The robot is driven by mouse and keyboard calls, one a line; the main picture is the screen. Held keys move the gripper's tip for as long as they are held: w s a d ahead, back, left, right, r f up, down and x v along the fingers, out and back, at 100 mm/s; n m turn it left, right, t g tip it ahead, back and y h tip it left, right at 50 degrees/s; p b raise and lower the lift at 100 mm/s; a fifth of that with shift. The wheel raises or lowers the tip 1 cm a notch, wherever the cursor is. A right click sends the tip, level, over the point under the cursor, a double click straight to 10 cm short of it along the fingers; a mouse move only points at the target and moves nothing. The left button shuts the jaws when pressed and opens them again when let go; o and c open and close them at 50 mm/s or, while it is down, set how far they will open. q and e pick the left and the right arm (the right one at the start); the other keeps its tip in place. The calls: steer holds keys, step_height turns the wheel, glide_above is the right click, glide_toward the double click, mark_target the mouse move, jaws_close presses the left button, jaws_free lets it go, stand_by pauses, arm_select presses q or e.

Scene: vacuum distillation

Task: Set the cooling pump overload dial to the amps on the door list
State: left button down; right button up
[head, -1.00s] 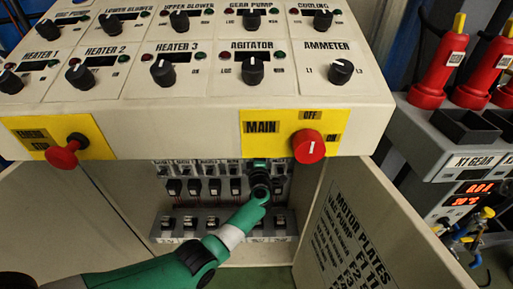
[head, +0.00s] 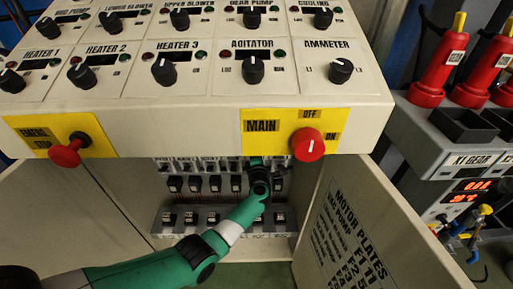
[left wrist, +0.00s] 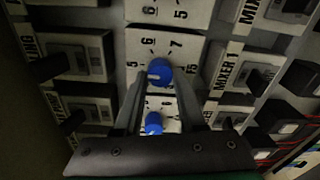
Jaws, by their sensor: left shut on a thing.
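In the left wrist view my left gripper (left wrist: 158,78) is shut on a blue dial (left wrist: 159,72) with a light mark, set on a white face with 5, 6 and 7 around it. A second blue dial (left wrist: 153,123) shows between the fingers, nearer the palm. I cannot read a name for the gripped dial. My right gripper is not in view.
The overhanging console (head: 200,115) carries several black knobs, a red stop button (head: 66,153) and a red MAIN knob (head: 307,145). Rows of black switches (head: 193,216) surround the arm inside the cabinet. The left door (head: 70,205) stands open. Red tools (head: 437,72) stand at the right.

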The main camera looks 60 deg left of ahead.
arm_select(q)
steer(key=c, duration=0.5)
jaws_free()
steer(key=p+v, duration=0.6)
steer(key=v, duration=0.5)
steer(key=shift+s+d, duration=0.2)
steer(key=shift+d, duration=0.1)
steer(key=shift+r, duration=0.15)
